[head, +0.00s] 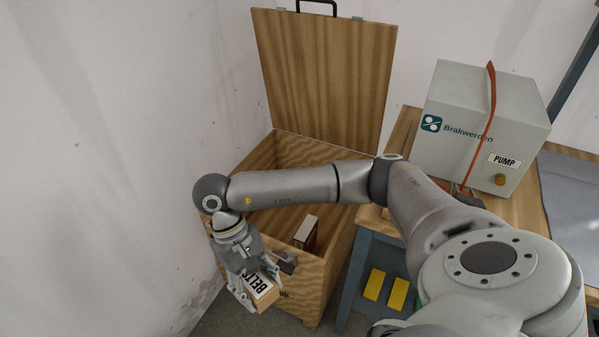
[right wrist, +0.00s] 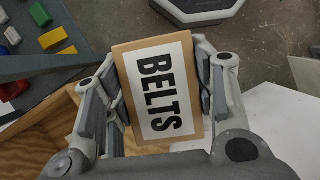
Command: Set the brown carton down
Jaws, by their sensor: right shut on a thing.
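My right gripper (head: 254,291) is shut on a brown carton (head: 265,300) with a white label reading BELTS. In the head view it holds the carton in front of the wooden crate, near its front left corner. In the right wrist view the carton (right wrist: 153,88) sits between both fingers of the gripper (right wrist: 158,95), its label facing the camera. The wooden crate (head: 310,268) stands open with its lid (head: 325,75) raised at the back. Whether the carton touches anything below cannot be told. My left gripper is not in view.
Another small box (head: 306,232) stands inside the crate. To the right, a workbench (head: 405,125) carries a grey pump box (head: 475,130) with an orange strap. Yellow blocks (head: 398,294) lie on its lower shelf. A white wall closes the left side.

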